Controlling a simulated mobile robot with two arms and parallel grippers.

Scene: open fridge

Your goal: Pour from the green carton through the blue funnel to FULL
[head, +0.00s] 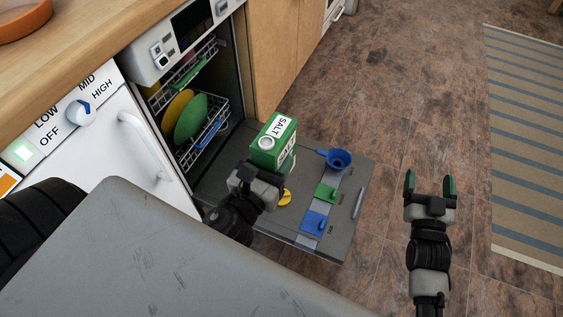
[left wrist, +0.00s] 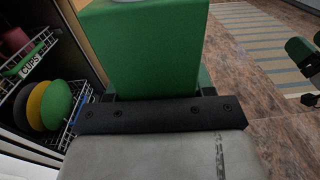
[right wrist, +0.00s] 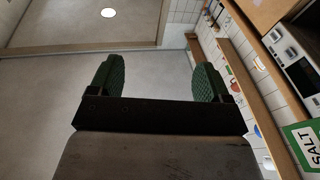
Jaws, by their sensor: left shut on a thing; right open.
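The green carton (head: 274,146) is marked SALT and has a round white top. It is upright above the open dishwasher door, and a gap under it cannot be judged. My left gripper (head: 258,180) is shut on it from the near side; the carton fills the left wrist view (left wrist: 145,50). The blue funnel (head: 338,159) sits on the door, right of the carton and apart from it. My right gripper (head: 431,182) is open and empty over the floor, right of the door; its spread fingers show in the right wrist view (right wrist: 163,78). No fill level is visible.
The open door (head: 225,180) carries a green flap (head: 326,192), a blue flap (head: 315,222) and a yellow cap (head: 285,197). Racks (head: 205,118) with plates are behind, left. A counter (head: 70,40) lies at upper left.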

